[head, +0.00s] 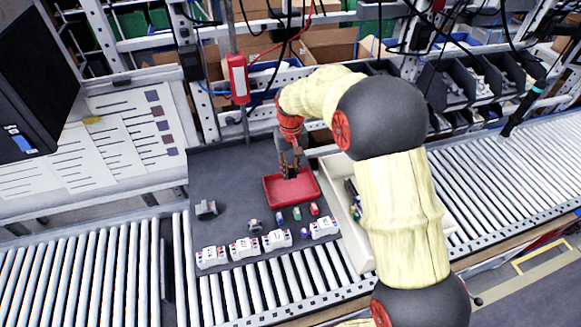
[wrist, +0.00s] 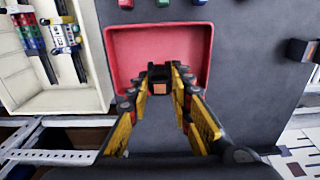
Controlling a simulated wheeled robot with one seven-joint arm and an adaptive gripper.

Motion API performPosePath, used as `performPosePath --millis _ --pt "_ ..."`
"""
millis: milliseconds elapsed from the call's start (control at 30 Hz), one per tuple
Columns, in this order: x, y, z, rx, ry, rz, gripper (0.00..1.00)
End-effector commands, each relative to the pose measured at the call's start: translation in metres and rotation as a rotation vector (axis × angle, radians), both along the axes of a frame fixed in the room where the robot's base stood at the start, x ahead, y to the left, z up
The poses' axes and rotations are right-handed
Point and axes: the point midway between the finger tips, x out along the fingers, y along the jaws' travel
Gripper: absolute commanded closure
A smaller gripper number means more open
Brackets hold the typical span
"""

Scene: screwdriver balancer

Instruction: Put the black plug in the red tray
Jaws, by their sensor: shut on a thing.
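The red tray (head: 308,192) lies on the dark grey board, and it fills the upper middle of the wrist view (wrist: 120,48). My gripper (head: 289,172) is over the tray's far part, pointing down. In the wrist view my gripper (wrist: 160,82) has its fingertips closed on the black plug (wrist: 159,76), a small dark piece with an orange face. The fingers hide the plug's sides. Whether the plug touches the tray floor, I cannot tell. The visible tray floor is empty.
A black block (head: 207,208) stands on the board left of the tray. Several small coloured pieces and a row of white modules (head: 275,239) lie in front of it. A cream bin (wrist: 60,95) with parts stands beside the tray. A red hanging tool (head: 238,78) is behind.

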Motion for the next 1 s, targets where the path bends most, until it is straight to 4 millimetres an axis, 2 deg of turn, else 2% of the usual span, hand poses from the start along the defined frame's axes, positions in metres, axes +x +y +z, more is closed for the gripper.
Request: performPosePath --millis 33,500,900,933,1000 --pt "-0.001 0.000 -0.009 0.000 0.002 0.000 0.98" --pt "0.000 0.000 -0.063 0.000 0.001 0.000 0.98" --pt "0.000 0.000 -0.069 0.000 0.000 0.000 0.98" --pt "0.000 0.000 -0.069 0.000 0.000 0.000 0.78" --pt "0.000 0.000 -0.069 0.000 0.000 0.000 0.74"
